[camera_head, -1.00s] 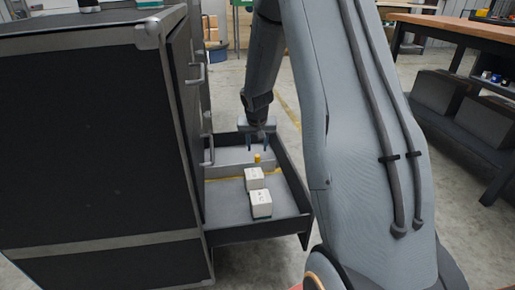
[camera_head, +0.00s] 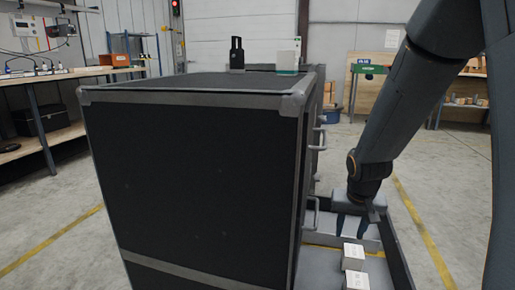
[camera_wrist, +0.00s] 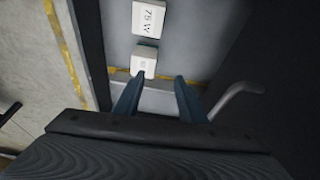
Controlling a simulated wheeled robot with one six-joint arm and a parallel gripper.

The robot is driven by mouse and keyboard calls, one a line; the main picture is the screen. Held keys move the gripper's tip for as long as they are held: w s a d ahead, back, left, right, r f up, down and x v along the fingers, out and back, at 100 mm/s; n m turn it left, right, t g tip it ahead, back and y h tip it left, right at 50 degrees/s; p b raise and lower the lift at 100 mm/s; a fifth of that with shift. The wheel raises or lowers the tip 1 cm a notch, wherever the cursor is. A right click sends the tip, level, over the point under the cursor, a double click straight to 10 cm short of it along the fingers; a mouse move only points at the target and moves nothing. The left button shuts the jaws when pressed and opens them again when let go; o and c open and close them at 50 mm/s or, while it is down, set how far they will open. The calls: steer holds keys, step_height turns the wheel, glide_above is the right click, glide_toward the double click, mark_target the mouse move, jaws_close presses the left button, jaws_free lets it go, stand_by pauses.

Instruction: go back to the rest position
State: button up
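My gripper (camera_head: 352,222) points down over the far part of a pulled-out drawer (camera_head: 400,262) at the right side of a black cabinet (camera_head: 200,175). In the wrist view its two blue-grey fingers (camera_wrist: 160,80) stand apart with nothing held between them. Two small white boxes, a nearer one (camera_head: 356,281) and a farther one (camera_head: 353,254), lie in the drawer. The wrist view also shows a box marked "75 W" (camera_wrist: 148,18) and a smaller-looking one (camera_wrist: 144,62) near the left fingertip. The drawer's near part is cut off in the head view.
A dark upright object (camera_head: 236,53) and a white-and-green box (camera_head: 288,55) stand on the cabinet top. Handles (camera_head: 311,212) jut from its drawer side. A workbench (camera_head: 70,75) stands at the left. The floor right of the drawer is open.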

steer(key=s+a+r+n+y, duration=0.1)
steer(key=s+a, duration=0.3)
steer(key=s, duration=0.3)
steer(key=s+a+r+n, duration=0.2)
steer(key=s+a, duration=0.2)
steer(key=s, duration=0.3)
steer(key=s+a+r+n+g+y, duration=0.1)
steer(key=s+a+r+n+g, duration=0.15)
steer(key=s+a, duration=0.6)
steer(key=s+a+r+n+g, duration=0.1)
steer(key=s+a+r+n, duration=0.4)
steer(key=a, duration=0.7)
steer(key=s+d+r+m+h+p, duration=0.1)
steer(key=d+r+m+p, duration=0.6)
steer(key=d+r+p, duration=1.4)
step_height(320, 180, up, 3)
steer(key=p, duration=1.1)
steer(key=shift+f+m, duration=0.15)
steer(key=shift+m, duration=0.2)
steer(key=shift+c, duration=0.7)
steer(key=shift+a, duration=0.2)
